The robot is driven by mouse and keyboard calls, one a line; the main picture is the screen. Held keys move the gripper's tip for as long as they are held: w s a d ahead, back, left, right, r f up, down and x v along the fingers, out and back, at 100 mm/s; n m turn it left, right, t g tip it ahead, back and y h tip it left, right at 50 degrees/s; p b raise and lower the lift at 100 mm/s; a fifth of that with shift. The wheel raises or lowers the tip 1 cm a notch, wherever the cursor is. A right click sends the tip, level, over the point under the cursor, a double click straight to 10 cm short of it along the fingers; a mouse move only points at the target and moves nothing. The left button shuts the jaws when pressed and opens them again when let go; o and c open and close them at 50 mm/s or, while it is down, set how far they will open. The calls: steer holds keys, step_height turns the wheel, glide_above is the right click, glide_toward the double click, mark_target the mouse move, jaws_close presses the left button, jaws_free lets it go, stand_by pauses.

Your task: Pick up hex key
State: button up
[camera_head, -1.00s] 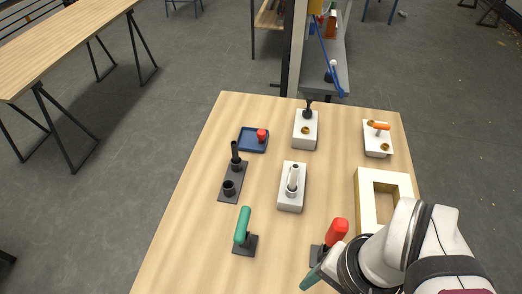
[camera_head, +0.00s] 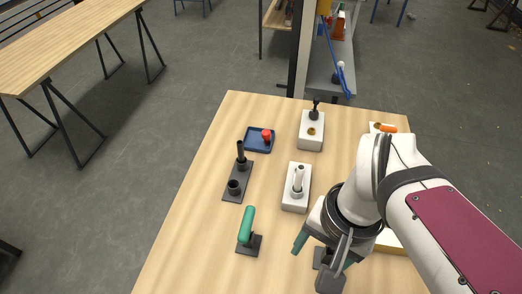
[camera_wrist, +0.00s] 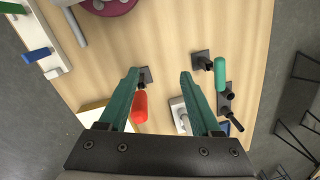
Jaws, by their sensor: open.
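I cannot tell for sure which object is the hex key. My gripper (camera_wrist: 159,73) is open, with two green fingers spread apart and nothing between their tips. A red-handled tool (camera_wrist: 140,105) with a dark base shows in the wrist view beside the left finger, below it in depth; my arm hides its handle in the head view. A green-handled tool (camera_head: 246,224) stands on a dark base left of my gripper (camera_head: 322,252); it also shows in the wrist view (camera_wrist: 221,75).
A dark holder (camera_head: 237,184), a blue tray (camera_head: 258,147) with a red piece, and white blocks (camera_head: 296,205) (camera_head: 311,143) stand farther back. My arm covers much of the white frame. The wrist view shows a white rack (camera_wrist: 52,66) with a blue piece (camera_wrist: 37,55). The table's left strip is clear.

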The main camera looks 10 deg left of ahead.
steer(key=w+a+n, duration=0.2)
steer(key=w+a, duration=0.3)
steer(key=n+h, duration=0.1)
steer(key=n, duration=0.1)
glide_above(247, 228)
steer(key=w+a, duration=0.1)
steer(key=f, duration=1.6)
steer(key=shift+w+d+f, duration=0.15)
steer(key=shift+w+d, duration=0.1)
jaws_close()
